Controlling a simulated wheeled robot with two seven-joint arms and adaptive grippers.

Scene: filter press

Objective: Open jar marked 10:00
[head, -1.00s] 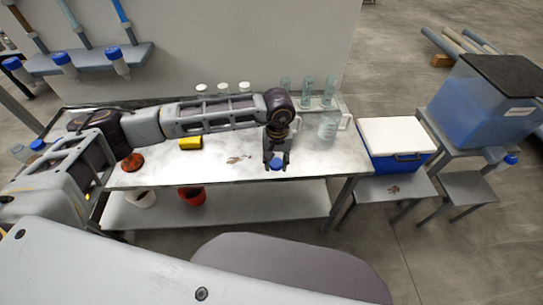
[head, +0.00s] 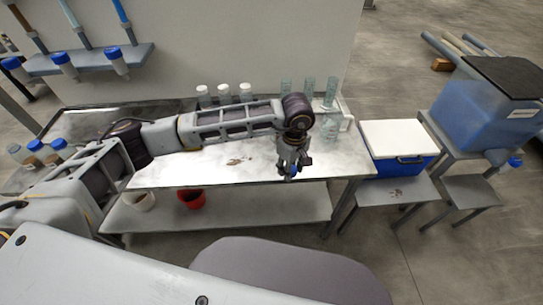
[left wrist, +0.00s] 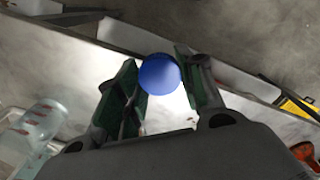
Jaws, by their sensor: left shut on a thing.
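My left gripper (head: 291,171) is over the front right part of the table (head: 235,163), pointing down. Its fingers are shut on a round blue lid (left wrist: 160,73), which sits between the fingertips in the left wrist view. A bit of the blue also shows under the fingers in the head view. Whether a jar body is under the lid is hidden. Several blue-lidded jars (head: 38,149) stand at the left end of the table, partly behind my arm. No 10:00 mark can be read. My right gripper is not in view.
White-capped bottles (head: 224,92) and glass cylinders (head: 331,92) stand along the back. A glass jug (head: 330,128) is behind the gripper. A white-lidded blue cooler (head: 400,142) stands right of the table. A red bucket (head: 192,197) is on the lower shelf.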

